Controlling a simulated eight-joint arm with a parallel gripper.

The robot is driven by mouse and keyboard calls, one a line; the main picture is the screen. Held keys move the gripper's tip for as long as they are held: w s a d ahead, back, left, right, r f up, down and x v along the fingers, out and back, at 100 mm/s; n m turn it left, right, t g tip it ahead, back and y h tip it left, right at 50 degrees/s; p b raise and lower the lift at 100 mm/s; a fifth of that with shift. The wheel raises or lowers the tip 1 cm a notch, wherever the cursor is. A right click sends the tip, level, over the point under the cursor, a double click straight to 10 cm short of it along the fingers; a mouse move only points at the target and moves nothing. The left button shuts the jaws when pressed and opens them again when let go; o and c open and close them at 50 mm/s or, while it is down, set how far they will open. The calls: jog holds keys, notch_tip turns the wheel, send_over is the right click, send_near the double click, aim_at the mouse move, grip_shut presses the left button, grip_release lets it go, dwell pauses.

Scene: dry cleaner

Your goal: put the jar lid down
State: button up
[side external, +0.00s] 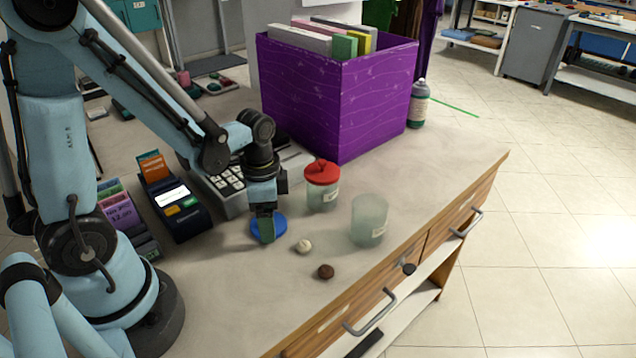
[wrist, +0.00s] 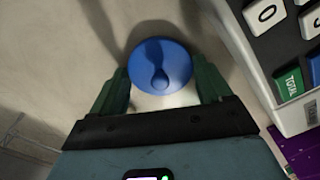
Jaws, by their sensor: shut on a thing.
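The blue round jar lid (side external: 280,226), with a small knob in its middle, is at my gripper (side external: 264,228), low over the counter. In the wrist view the lid (wrist: 178,62) lies between the two green fingers (wrist: 161,88), which are shut on it at its sides. Whether its underside touches the counter I cannot tell. An open frosted jar (side external: 369,222) with a small label stands to the right of the gripper. Another jar (side external: 322,196) wears a red knobbed lid (side external: 321,172) and stands behind and to the right.
A pale button-like piece (side external: 303,247) and a brown one (side external: 326,271) lie near the counter's front edge. A card terminal (side external: 180,212) and a keypad machine (side external: 226,187) stand left. A purple box (side external: 345,100) and a bottle (side external: 417,104) stand behind. Bare counter (side external: 250,285) lies in front.

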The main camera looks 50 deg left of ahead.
aim_at(281, 232)
jog(key=shift+f, duration=0.1)
jog(key=o, duration=0.9)
jog(key=shift+o, duration=0.2)
jog(key=d+r+n+t, duration=0.3)
jog(key=r+n+t, duration=0.3)
jog(key=r, duration=0.7)
jog(key=shift+w+d+r+n+t, duration=0.3)
jog(key=shift+r+n+t, duration=0.1)
jog(key=shift+t, duration=0.2)
